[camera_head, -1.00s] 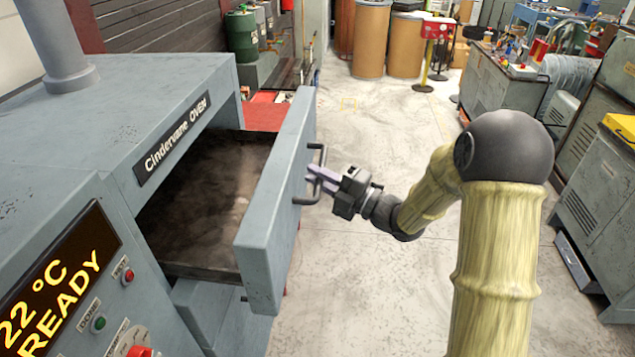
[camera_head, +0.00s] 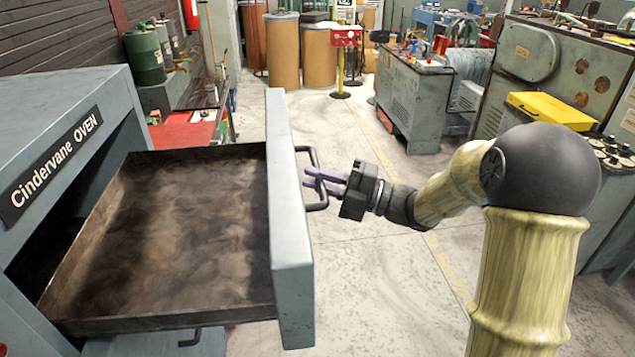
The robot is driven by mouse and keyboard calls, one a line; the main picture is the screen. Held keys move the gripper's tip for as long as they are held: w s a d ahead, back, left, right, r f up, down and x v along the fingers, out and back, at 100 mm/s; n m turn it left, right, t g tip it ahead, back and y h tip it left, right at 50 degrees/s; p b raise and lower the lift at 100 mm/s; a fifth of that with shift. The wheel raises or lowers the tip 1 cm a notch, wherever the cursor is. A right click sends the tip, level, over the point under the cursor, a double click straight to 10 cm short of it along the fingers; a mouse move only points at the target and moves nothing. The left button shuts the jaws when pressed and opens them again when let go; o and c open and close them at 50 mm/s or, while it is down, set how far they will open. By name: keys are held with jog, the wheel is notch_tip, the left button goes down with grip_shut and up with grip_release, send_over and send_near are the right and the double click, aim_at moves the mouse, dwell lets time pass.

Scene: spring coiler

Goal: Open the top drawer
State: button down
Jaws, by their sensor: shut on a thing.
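The top drawer (camera_head: 291,215) of the grey-blue oven labelled "Cindervane OVEN" (camera_head: 30,110) stands pulled far out. Its dark, stained tray floor (camera_head: 185,235) is empty. A dark bar handle (camera_head: 308,158) sits on the drawer's front panel. My gripper (camera_head: 318,182) is at the handle from the right, its pale purple fingers shut around the bar. My arm reaches in from the right side of the picture.
Part of a lower handle (camera_head: 190,338) shows under the drawer. A green drum (camera_head: 144,57) and a red surface (camera_head: 185,132) lie beyond the oven. Brown barrels (camera_head: 283,55) stand at the back. A grey machine with a yellow box (camera_head: 550,108) stands at right. The floor between is clear.

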jog(key=shift+f, duration=0.1)
jog(key=c, duration=1.4)
grip_release()
jog(key=shift+d, duration=0.15)
jog(key=b+v, duration=0.4)
jog(key=v, duration=1.3)
jog(key=shift+d, duration=0.1)
